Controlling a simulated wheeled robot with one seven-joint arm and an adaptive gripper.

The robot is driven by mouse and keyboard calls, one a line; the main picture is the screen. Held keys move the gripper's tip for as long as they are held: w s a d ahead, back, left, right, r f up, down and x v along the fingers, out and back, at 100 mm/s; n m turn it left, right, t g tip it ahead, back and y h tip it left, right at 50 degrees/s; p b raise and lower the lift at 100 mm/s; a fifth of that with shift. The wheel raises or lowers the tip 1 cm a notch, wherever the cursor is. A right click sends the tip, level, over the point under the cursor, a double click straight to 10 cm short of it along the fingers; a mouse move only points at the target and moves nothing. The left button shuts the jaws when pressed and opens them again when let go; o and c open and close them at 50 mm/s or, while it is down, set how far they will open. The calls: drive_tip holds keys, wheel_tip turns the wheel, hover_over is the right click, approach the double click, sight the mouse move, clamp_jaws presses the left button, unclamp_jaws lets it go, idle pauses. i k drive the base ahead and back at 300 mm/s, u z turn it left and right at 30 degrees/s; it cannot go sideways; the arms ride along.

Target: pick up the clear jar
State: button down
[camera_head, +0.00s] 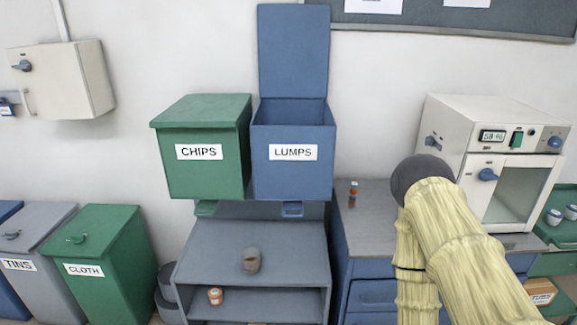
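No jar is plainly clear at this size, so I cannot tell which is the clear jar. A small orange-and-dark container (353,193) stands upright on the grey worktop, left of my arm. A small orange jar with a pale band (215,296) stands on the lower shelf of the grey stand. Two small whitish jars with blue parts, the nearer one (553,217) and the other (571,212), are at the right edge. My yellow-sleeved arm bends at a dark joint and runs down out of the picture. My gripper is not in view.
A brown-grey lump or cup (251,261) sits on the grey stand (300,250). Above hang the closed green CHIPS bin (200,170) and open blue LUMPS bin (293,175). A furnace (470,120) stands on the worktop (375,215). Lidded bins (105,250) stand left.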

sight(251, 262)
drive_tip(key=u, duration=0.5)
drive_tip(key=k, duration=1.1)
drive_tip(key=z, duration=0.5)
drive_tip(key=i, duration=1.7)
drive_tip(key=u, duration=0.6)
